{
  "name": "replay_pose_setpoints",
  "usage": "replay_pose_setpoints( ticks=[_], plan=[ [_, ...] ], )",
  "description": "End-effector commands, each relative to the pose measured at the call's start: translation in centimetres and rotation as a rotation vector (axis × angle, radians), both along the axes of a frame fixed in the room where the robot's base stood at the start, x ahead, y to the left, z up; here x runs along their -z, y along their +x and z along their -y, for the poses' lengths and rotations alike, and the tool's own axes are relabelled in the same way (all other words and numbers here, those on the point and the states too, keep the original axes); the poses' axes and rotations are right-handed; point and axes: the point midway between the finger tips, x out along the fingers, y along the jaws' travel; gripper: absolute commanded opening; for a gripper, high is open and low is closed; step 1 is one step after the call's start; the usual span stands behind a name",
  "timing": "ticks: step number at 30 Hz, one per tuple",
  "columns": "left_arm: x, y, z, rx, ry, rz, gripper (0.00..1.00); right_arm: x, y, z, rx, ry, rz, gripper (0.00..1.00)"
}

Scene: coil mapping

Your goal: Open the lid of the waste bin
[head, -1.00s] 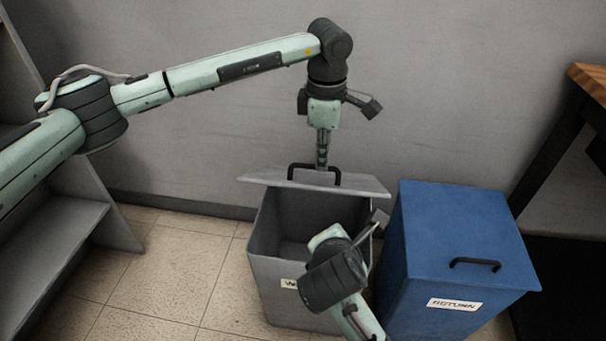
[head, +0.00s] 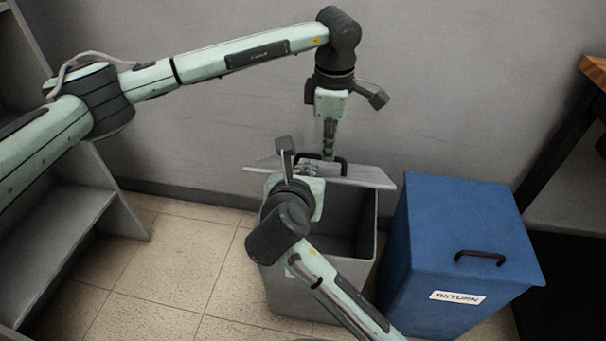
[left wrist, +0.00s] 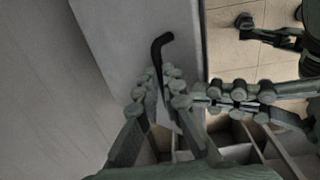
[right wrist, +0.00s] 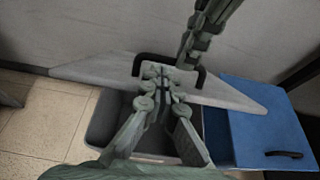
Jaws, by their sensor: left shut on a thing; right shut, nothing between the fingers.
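The grey waste bin (head: 300,302) stands on the floor with its top open. Its lid (head: 378,177) is raised at the back, and it also shows in the right wrist view (right wrist: 235,97). The lid's black handle (left wrist: 160,41) is between the fingers of my left gripper (left wrist: 165,78), which is shut on it from above. My right gripper (right wrist: 160,72) is shut and empty, close in front of the lid near the handle. I cannot tell whether it touches the lid. My right wrist hides part of the bin's opening in the head view.
A blue bin (head: 460,220) marked RETURN, its lid closed, stands close on the right. A grey shelf (head: 75,215) is at the left and a dark-legged table (head: 592,70) at the right. The wall is right behind the bins. Floor to the left is clear.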

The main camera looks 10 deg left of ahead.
Motion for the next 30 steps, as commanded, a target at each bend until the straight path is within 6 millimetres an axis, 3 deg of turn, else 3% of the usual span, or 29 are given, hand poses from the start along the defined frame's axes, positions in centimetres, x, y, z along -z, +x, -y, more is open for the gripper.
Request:
replay_pose_setpoints(
  ticks=[1, 6, 15, 23, 29, 30],
  plan=[
    [0.9, 0.7, -0.3, -0.01, 0.001, 0.018, 0.0, 0.4, 0.6, 0.0, 0.0, 0.0, 0.0, 0.0],
    [0.9, 0.7, -0.3, -0.01, 0.001, 0.018, 0.0, 1.0, 1.6, 0.0, 0.0, 0.001, -0.001, 0.0],
    [0.9, 0.7, -0.3, -0.01, 0.001, 0.018, 0.0, 1.0, 1.7, 0.0, -0.001, 0.003, -0.001, 0.0],
    [0.9, 0.7, -0.3, -0.01, 0.001, 0.018, 0.0, -0.5, 3.0, 0.0, 0.0, 0.002, 0.002, 0.0],
    [0.9, 0.7, -0.3, -0.01, 0.001, 0.018, 0.0, -0.4, 2.9, 0.0, 0.0, 0.001, -0.001, 0.0],
    [0.9, 0.7, -0.3, -0.01, 0.001, 0.018, 0.08, -0.4, 2.9, 0.0, 0.0, 0.001, -0.001, 0.0]
  ],
)
